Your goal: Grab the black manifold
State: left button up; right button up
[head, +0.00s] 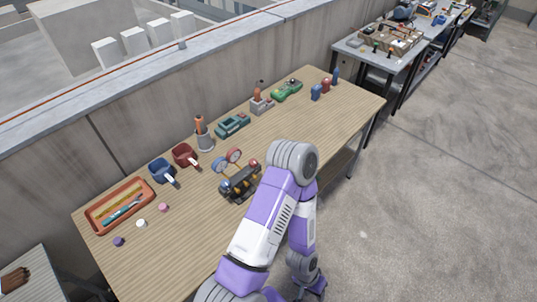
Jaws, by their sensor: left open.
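The black manifold (240,184) lies on the wooden workbench (300,125), near its front edge. It has two round gauges, one blue-rimmed and one red-rimmed, a blue knob at its left, a red knob at its right and brass-coloured fittings. My left arm's elbow is just right of it in the picture. My left gripper (313,288) hangs low at the bottom edge, beyond the bench's front edge and well away from the manifold. It is open, with no object seen in it. My right gripper is out of view.
An orange tray (92,222) with tools, a blue mug (161,170), a red mug (185,154) and a grey cup (204,138) line the back left. Small caps (141,223) lie in front. Teal (232,125) and green (287,90) tools stand farther right. The bench's right front is clear.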

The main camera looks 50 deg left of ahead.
aim_at(241, 189)
jog(key=i, duration=1.5)
jog(key=u, duration=3.95)
